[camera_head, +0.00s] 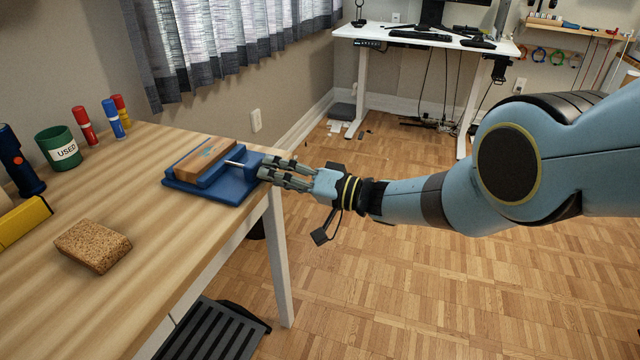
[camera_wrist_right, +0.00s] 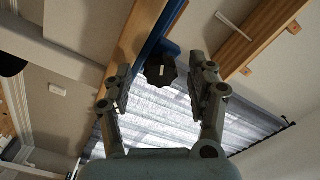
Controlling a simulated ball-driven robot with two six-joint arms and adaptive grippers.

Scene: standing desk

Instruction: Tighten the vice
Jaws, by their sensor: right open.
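The blue vice (camera_head: 216,183) sits at the right edge of the wooden table, with a brown wooden block (camera_head: 205,157) between its jaws. A metal screw (camera_head: 240,163) runs out to the right side of the vice. My right gripper (camera_head: 270,171) is at the screw's outer end, beside the vice. In the wrist view, the dark lobed knob (camera_wrist_right: 160,70) of the vice lies between the open fingers of my right gripper (camera_wrist_right: 162,92), near their tips. I see a gap on both sides of the knob. My left gripper is not in view.
A white desk (camera_head: 425,45) stands far back. The floor right of the table is open.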

